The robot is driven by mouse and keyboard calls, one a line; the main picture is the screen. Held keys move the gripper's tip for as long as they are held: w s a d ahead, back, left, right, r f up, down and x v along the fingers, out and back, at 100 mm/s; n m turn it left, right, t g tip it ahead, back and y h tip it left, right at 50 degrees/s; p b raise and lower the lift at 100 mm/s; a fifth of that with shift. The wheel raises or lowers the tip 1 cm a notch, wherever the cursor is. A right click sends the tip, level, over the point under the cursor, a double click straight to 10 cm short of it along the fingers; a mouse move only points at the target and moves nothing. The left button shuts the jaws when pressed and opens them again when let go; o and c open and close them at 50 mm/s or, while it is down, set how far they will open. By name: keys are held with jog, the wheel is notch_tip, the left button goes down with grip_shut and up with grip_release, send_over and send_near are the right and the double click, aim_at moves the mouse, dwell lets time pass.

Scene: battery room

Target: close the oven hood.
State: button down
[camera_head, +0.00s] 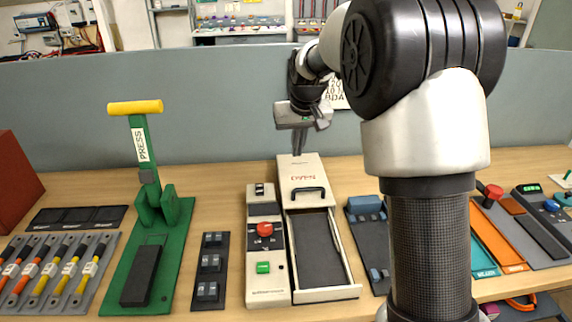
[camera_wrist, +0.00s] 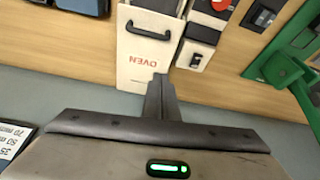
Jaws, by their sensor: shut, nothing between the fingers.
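The oven hood (camera_head: 302,170) is a cream cover marked OVEN in red, with a black handle (camera_head: 308,193) at its front edge. It sits at the far end of the oven base (camera_head: 327,294), so the dark bed (camera_head: 320,248) in front of it is uncovered. My gripper (camera_head: 299,153) points down at the hood's far end, its fingers together and empty. In the wrist view the hood (camera_wrist: 143,72) shows upside down, with my fingertips (camera_wrist: 159,78) over or close to its far edge. I cannot tell whether they touch it.
A control box (camera_head: 265,285) with a red knob and green button stands left of the oven. A green press (camera_head: 150,250) is farther left, and a blue device (camera_head: 367,215) is on the right. A grey partition (camera_head: 220,110) rises behind the table.

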jog(key=x, duration=1.1)
jog(key=shift+w+a+f, duration=0.15)
jog(key=shift+w+a, duration=0.05)
jog(key=shift+w, duration=0.05)
jog(key=shift+s+d+f, duration=0.1)
jog(key=shift+s+f, duration=0.1)
jog(key=shift+s, duration=0.7)
jog(key=shift+s+d+f, duration=0.15)
jog(key=shift+s+f, duration=0.05)
jog(key=shift+s, duration=0.75)
jog(key=shift+s, duration=0.1)
